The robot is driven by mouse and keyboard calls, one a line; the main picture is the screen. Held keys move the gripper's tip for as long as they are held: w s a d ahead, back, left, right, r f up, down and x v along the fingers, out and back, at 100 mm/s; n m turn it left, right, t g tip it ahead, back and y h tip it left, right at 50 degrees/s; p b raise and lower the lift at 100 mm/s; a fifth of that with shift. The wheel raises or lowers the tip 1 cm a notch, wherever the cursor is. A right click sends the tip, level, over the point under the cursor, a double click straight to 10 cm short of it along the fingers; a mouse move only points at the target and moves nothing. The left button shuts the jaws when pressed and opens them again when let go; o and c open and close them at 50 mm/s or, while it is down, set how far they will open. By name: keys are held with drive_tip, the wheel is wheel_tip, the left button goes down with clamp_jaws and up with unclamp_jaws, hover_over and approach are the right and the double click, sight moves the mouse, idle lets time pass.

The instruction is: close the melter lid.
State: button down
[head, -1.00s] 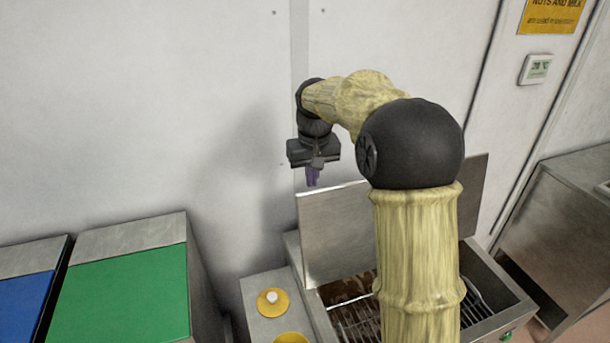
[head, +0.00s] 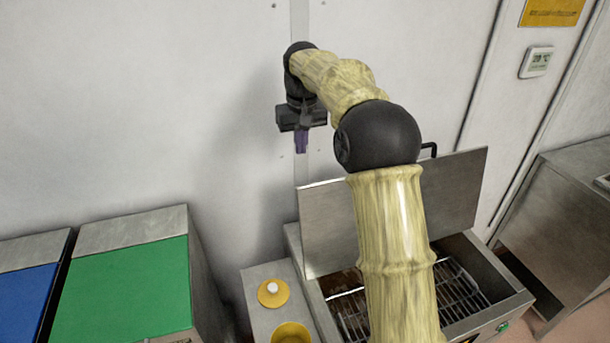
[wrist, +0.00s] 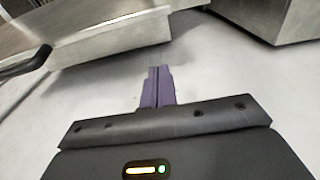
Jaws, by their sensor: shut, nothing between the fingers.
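The melter (head: 492,318) is a steel box with a wire rack (head: 462,289) and brown chocolate inside. Its steel lid (head: 448,192) stands raised at the back, with a dark handle (head: 430,148) at its top edge. My arm hides the middle of the lid and part of the opening. My gripper (head: 301,143), with purple fingers, is shut and empty, in front of the wall, above and left of the lid's upper left corner, apart from it. In the wrist view the shut fingers (wrist: 157,85) point past a steel panel, and a dark handle (wrist: 22,66) shows at left.
A side shelf left of the melter holds a yellow lid with a white knob (head: 273,292) and a yellow pot (head: 291,333). Green-topped (head: 125,285) and blue-topped (head: 24,300) units stand further left. A steel cabinet (head: 560,220) stands at right. The wall is close behind.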

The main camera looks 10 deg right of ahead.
drive_tip(key=s+f+p, duration=0.3)
drive_tip(key=f, duration=0.4)
drive_tip(key=shift+d+f, duration=0.3)
drive_tip(key=shift+s, duration=0.1)
drive_tip(key=shift+d+b, duration=0.1)
drive_tip(key=shift+b, duration=0.25)
